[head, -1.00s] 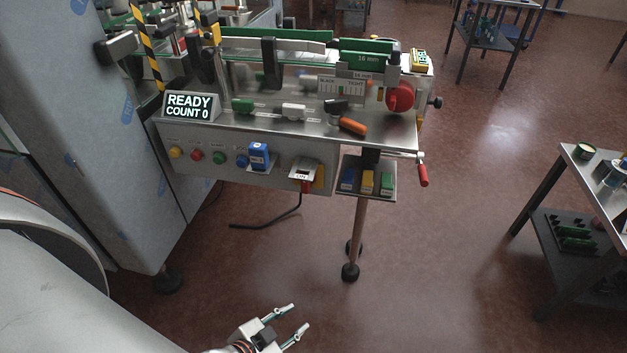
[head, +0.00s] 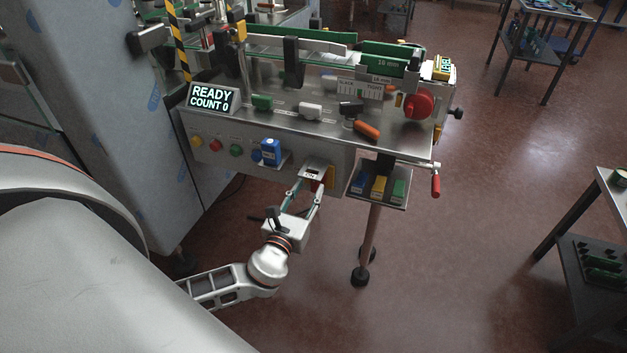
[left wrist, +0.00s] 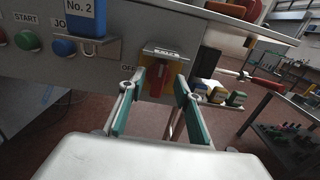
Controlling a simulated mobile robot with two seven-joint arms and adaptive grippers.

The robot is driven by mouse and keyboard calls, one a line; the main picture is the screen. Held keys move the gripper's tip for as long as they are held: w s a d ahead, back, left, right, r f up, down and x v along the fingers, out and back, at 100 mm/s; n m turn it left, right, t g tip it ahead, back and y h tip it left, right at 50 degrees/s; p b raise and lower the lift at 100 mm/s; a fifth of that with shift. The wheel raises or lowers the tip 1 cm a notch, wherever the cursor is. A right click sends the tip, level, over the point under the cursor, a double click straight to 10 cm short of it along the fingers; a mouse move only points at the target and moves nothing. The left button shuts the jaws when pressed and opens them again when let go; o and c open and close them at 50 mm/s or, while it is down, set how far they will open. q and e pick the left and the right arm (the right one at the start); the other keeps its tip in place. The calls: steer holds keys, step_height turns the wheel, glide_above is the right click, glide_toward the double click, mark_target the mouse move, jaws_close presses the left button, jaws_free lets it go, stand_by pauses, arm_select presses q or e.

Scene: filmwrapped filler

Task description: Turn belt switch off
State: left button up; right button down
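The belt switch (left wrist: 157,78) is a red handle on a yellow plate under a small metal hood, at the right end of the machine's front panel. An "OFF" label shows left of it in the left wrist view. In the head view the yellow plate (head: 330,177) shows beside my gripper and the handle is mostly hidden. My left gripper (head: 306,186) is at the switch; its open fingers (left wrist: 154,92) stand on either side of the red handle, with gaps that look clear. Whether a finger touches it I cannot tell. My right gripper is not in view.
A blue "No. 2" block (left wrist: 86,18) sits in a holder left of the switch, near the blue button (left wrist: 64,46) and green START button (left wrist: 27,40). A shelf with coloured blocks (head: 379,187) hangs at the right. The display (head: 211,98) reads READY, COUNT 0.

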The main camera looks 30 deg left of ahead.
arm_select(q)
steer(key=x, duration=0.4)
steer(key=shift+w, duration=0.35)
jaws_close()
